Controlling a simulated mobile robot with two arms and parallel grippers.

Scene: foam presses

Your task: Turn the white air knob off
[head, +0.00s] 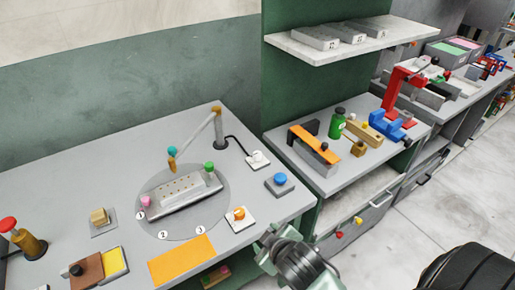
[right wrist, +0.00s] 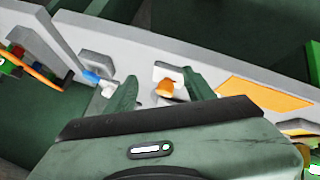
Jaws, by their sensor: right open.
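The white knob (head: 257,157) stands on a small white plate near the right edge of the grey table, behind a blue knob. A dark cable runs from its plate toward the angled arm post. My right gripper (head: 268,237) is at the table's front right edge, apart from the white knob and nearer the orange knob (head: 238,213). In the right wrist view my right gripper (right wrist: 160,82) is open and empty, with the orange knob (right wrist: 165,88) showing between its fingers. I cannot make out the white knob clearly there. My left gripper is not in view.
A blue knob (head: 280,179) sits between the white knob and my right gripper's side of the table. A round plate (head: 205,225) holds a metal mould under a jointed arm (head: 200,133). An orange mat (head: 182,261) lies in front. A side bench (head: 335,180) stands right.

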